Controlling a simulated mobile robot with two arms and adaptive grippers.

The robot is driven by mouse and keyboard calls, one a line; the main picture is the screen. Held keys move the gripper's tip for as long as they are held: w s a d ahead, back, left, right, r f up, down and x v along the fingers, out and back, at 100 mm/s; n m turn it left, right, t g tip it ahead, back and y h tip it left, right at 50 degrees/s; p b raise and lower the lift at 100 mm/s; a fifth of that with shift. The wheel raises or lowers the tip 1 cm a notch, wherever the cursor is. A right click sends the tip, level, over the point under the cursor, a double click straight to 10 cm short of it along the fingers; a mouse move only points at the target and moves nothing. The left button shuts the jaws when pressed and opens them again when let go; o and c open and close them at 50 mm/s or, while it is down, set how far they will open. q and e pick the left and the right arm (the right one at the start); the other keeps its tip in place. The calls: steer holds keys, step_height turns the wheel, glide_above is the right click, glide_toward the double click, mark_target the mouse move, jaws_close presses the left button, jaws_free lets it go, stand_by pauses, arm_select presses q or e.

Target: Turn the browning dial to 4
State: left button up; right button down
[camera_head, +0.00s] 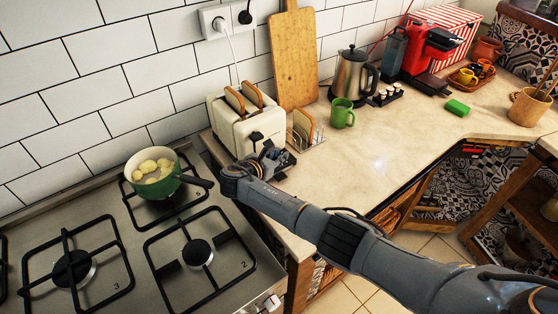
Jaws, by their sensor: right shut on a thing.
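The cream toaster (227,121) stands on the counter against the tiled wall, with two slices of bread (244,98) showing in its slots. A dark lever (256,137) shows on its front end. My right gripper (264,158) is at the lower part of that end, shut on the browning dial. The dial itself and its numbers are hidden behind the gripper, so I cannot read its setting. My right arm reaches in from the lower right. My left gripper is not in view.
A toast rack (306,131) and a green mug (342,113) stand just right of the toaster, with a kettle (352,75) behind. A green pot (152,183) sits on the hob to the left. The counter further right has clear room.

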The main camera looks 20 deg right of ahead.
steer(key=shift+s+f+m+g+b, duration=0.1)
steer(key=shift+f+m+g+b, duration=0.2)
steer(key=shift+m+g, duration=0.1)
steer(key=shift+r, duration=0.1)
steer(key=c, duration=1.4)
jaws_free()
steer(key=shift+o, duration=0.3)
steer(key=shift+r, duration=0.15)
steer(key=shift+a+v, duration=0.2)
steer(key=shift+v, duration=3.75)
steer(key=shift+f, duration=0.2)
